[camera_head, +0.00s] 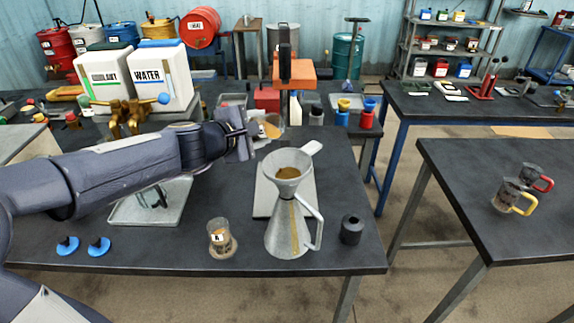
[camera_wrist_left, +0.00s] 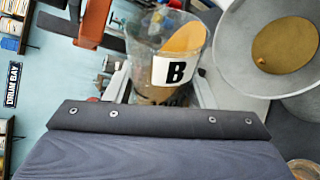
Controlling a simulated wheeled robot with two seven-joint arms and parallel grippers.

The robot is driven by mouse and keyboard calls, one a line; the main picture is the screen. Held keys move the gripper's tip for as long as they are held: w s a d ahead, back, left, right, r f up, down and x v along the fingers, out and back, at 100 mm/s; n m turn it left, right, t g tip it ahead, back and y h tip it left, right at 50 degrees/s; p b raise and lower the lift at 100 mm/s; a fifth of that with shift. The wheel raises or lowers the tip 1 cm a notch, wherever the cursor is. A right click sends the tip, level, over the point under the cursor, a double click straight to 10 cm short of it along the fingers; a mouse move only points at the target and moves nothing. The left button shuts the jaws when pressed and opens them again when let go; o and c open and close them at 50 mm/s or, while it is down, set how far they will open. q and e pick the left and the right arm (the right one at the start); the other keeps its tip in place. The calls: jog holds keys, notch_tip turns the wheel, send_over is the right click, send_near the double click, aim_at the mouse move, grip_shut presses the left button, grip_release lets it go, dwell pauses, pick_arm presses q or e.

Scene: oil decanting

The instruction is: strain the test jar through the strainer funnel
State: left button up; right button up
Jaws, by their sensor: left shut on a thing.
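My left gripper (camera_head: 252,136) reaches in from the left, shut on a clear jar labelled B (camera_wrist_left: 173,72). In the wrist view the jar sits between the fingers, with an amber surface near its mouth. In the head view the jar (camera_head: 270,127) is partly hidden behind the gripper, up and left of the funnel. The grey strainer funnel (camera_head: 288,162) has a round amber-brown patch inside and sits on top of a grey metal jug (camera_head: 288,232). The funnel also shows at the right of the wrist view (camera_wrist_left: 236,52), apart from the jar. My right gripper is out of view.
Another jar labelled A (camera_head: 221,240) stands left of the jug. A black cylinder (camera_head: 351,230) stands right of it. A grey tray (camera_head: 125,212) and two blue discs (camera_head: 99,247) lie at left. Two handled mugs (camera_head: 508,195) stand on the right table.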

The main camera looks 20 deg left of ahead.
pick_arm(q)
jog(key=shift+f+m+b, duration=0.1)
jog(key=shift+m+b, duration=0.3)
jog(key=shift+b, duration=0.1)
jog(key=shift+f+m+t+y+b, duration=0.15)
jog(key=shift+m+t+y+b, duration=0.15)
jog(key=shift+b, duration=0.45)
dwell(0.5)
jog(key=shift+s+d+r+m+b, duration=0.3)
jog(key=shift+d+r+m+b, duration=0.2)
jog(key=shift+d+m+b, duration=0.15)
dwell(0.8)
jog(key=shift+s+d+r+m+t+y+b, duration=0.1)
jog(key=shift+d+r+m+t+y+b, duration=0.05)
jog(key=shift+r+m+t+y+b, duration=0.4)
dwell(0.9)
jog(key=shift+f+b, duration=0.2)
jog(key=shift+b, duration=0.1)
jog(key=shift+d+f+m+b, duration=0.15)
jog(key=shift+f+m+b, duration=0.05)
jog(key=shift+m+b, duration=0.45)
